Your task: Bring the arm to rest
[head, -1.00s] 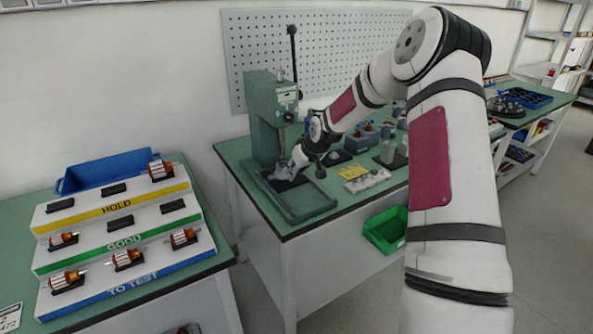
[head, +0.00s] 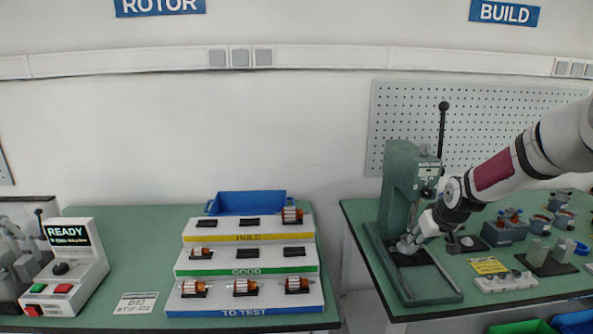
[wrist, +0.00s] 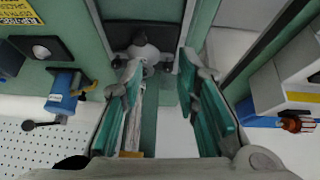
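My gripper (head: 410,243) is at the end of my white arm, low at the base of the green press (head: 402,185) on the right-hand table. In the wrist view my gripper (wrist: 160,68) has its two green-padded fingers spread apart, with a clear gap between them. A rounded grey part (wrist: 140,50) on a dark block shows past the fingertips. I see nothing clamped between the pads. The arm reaches in from the right edge of the head view.
A stepped rack (head: 249,268) marked HOLD, GOOD and TO TEST holds several copper rotors. A blue bin (head: 247,203) stands behind it. A test box (head: 70,268) reading READY is at left. A pegboard (head: 470,120) hangs behind the press, whose lever (head: 442,130) stands upright.

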